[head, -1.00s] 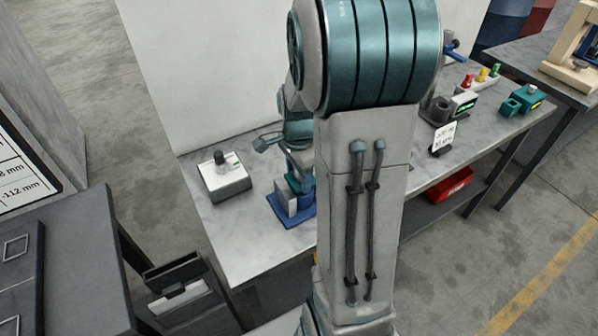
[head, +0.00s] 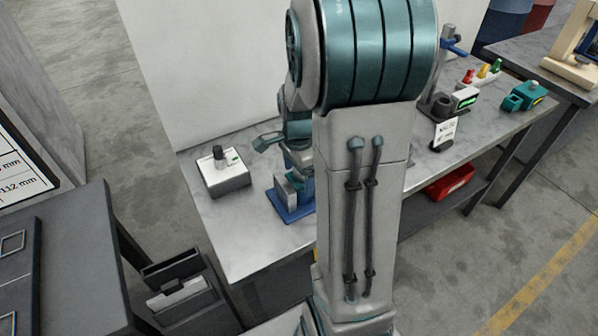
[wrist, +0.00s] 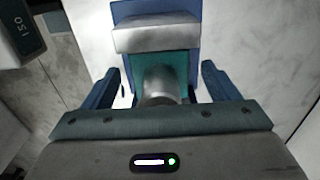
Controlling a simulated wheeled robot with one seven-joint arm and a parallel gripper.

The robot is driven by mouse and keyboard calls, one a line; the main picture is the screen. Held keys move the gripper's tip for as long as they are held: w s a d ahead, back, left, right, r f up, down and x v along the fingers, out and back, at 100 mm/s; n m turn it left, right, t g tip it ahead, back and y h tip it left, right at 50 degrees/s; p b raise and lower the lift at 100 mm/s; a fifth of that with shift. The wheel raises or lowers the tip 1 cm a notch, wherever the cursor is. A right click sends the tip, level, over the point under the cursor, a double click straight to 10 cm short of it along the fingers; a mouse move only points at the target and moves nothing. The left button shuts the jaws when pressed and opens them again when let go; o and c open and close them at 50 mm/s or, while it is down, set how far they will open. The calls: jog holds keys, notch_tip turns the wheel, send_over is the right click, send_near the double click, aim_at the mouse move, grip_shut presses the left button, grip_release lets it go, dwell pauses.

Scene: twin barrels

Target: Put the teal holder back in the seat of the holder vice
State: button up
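The holder vice shows in the head view as a blue base (head: 296,214) with a grey block (head: 283,190), partly hidden behind my arm. In the wrist view its pale metal jaw (wrist: 155,38) stands ahead of my gripper. The teal holder (wrist: 178,62) lies just below that jaw in the picture, with a grey metal cylinder at its middle. I cannot tell whether it is fully in the seat. My gripper (wrist: 159,85) has its two blue fingers apart, one on each side of the holder, with visible gaps. In the head view my arm hides most of the gripper.
A grey-white box with a black knob (head: 222,172) stands left of the vice on the marble bench (head: 235,235). A small sign (head: 445,133), coloured pieces and a teal device (head: 527,95) are at the right. A red bin (head: 450,182) sits below.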

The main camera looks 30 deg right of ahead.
notch_tip(320, 180, up, 14)
dwell(0.6)
jog(key=shift+f, duration=0.15)
